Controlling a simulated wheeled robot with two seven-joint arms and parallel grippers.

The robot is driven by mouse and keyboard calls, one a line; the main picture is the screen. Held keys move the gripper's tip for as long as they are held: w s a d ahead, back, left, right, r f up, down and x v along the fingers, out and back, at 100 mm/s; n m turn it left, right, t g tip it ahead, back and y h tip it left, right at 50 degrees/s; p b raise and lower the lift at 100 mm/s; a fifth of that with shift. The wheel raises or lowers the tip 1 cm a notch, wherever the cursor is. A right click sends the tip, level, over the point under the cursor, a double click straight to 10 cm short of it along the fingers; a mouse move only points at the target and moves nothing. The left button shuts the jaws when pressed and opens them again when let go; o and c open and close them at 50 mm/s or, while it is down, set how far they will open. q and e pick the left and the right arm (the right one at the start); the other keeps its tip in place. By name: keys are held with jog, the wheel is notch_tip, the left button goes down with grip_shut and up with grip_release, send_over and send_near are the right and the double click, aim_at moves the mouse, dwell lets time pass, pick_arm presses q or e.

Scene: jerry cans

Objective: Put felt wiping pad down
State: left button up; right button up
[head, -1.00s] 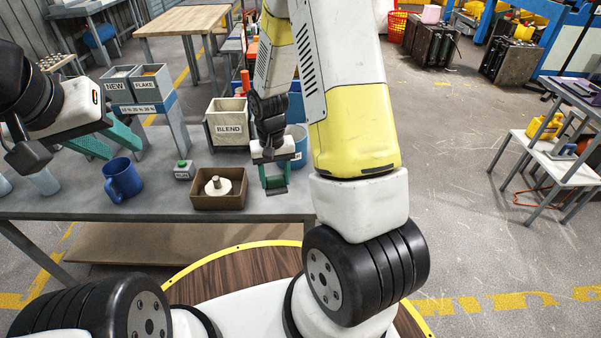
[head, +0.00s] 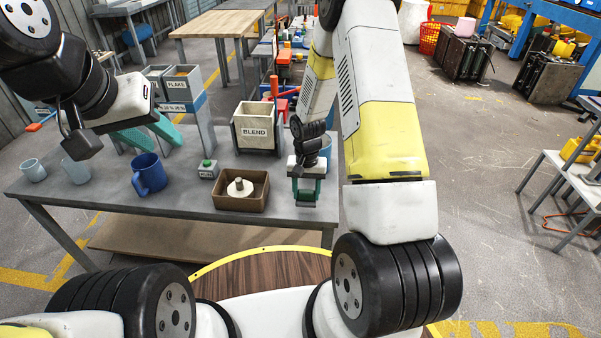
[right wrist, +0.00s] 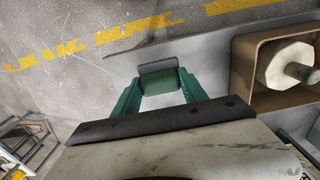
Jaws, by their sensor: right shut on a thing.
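My right gripper (head: 306,198) hangs over the right end of the grey workbench (head: 290,213), near its front edge. Its green fingers (right wrist: 161,95) are shut on a small grey piece, which looks like the felt wiping pad (right wrist: 158,67), at the fingertips. The pad is largely hidden in the head view. I cannot tell whether it touches the bench. A brown tray (head: 240,204) with a pale disc and peg (head: 239,188) stands left of this gripper. My left gripper (head: 152,136) is over the bench's left part, its green fingers apart and empty.
A blue mug (head: 149,174), a small box with a green button (head: 207,169) and grey cups (head: 77,171) stand on the bench. The BLEND bin (head: 254,128) and FLAKE bin (head: 177,88) are behind. Some bare bench lies around the tray.

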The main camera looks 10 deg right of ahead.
aim_at(309, 192)
jog(key=w, duration=0.1)
jog(key=w+d, duration=0.1)
jog(key=w, duration=0.1)
jog(key=shift+w+d+f, duration=0.2)
jog(key=shift+d, duration=0.05)
jog(key=shift+f, duration=1.75)
jog(key=shift+f, duration=0.1)
jog(key=o, duration=1.3)
